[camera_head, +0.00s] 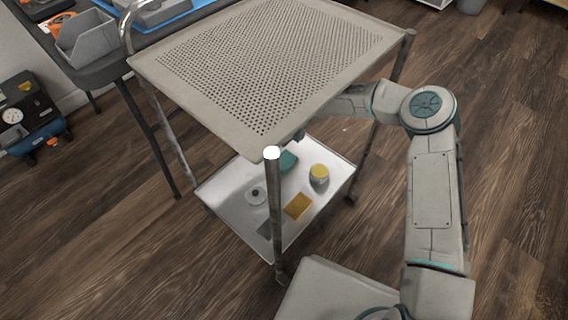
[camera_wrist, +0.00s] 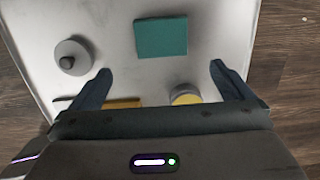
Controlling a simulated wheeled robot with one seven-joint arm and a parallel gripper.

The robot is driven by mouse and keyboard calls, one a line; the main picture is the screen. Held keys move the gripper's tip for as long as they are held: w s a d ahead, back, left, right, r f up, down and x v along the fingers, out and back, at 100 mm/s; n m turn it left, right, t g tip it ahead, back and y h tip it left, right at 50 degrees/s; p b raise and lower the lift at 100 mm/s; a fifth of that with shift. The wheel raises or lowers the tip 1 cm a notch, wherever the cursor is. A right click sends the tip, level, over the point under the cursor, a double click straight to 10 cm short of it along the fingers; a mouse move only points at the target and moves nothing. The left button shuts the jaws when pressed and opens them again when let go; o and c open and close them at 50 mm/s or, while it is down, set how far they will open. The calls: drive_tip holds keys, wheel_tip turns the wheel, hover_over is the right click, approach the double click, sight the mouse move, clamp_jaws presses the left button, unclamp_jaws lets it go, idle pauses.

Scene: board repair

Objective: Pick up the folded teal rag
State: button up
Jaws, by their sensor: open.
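The folded teal rag (camera_wrist: 161,37) lies flat on the white lower shelf of the cart. In the head view the rag (camera_head: 288,161) shows only in part, under the edge of the perforated top shelf. My gripper (camera_wrist: 157,72) is open and empty in the wrist view. Its two fingers are spread wider than the rag, which lies beyond the fingertips, roughly centred between them. In the head view my arm reaches in under the top shelf from the right, and the gripper is mostly hidden there.
The cart's lower shelf (camera_head: 229,187) also holds a grey round part with a knob (camera_wrist: 71,57), a yellow-topped can (camera_head: 319,176) and a yellow sponge-like block (camera_head: 298,206). The perforated top shelf (camera_head: 270,60) covers the space above. A corner post (camera_head: 275,215) stands at the front.

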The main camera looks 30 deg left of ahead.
drive_tip(key=b, duration=0.2)
hover_over(284, 159)
drive_tip(key=d, duration=0.1)
drive_tip(key=f, duration=0.5)
drive_tip(key=shift+s+d+f, duration=0.1)
drive_tip(key=shift+s+f, duration=0.3)
drive_tip(key=f+b, duration=0.2)
drive_tip(key=f, duration=0.1)
drive_tip(key=a+f+b, duration=0.1)
drive_tip(key=f, duration=0.1)
drive_tip(key=shift+w, duration=0.35)
drive_tip(key=c, duration=0.9)
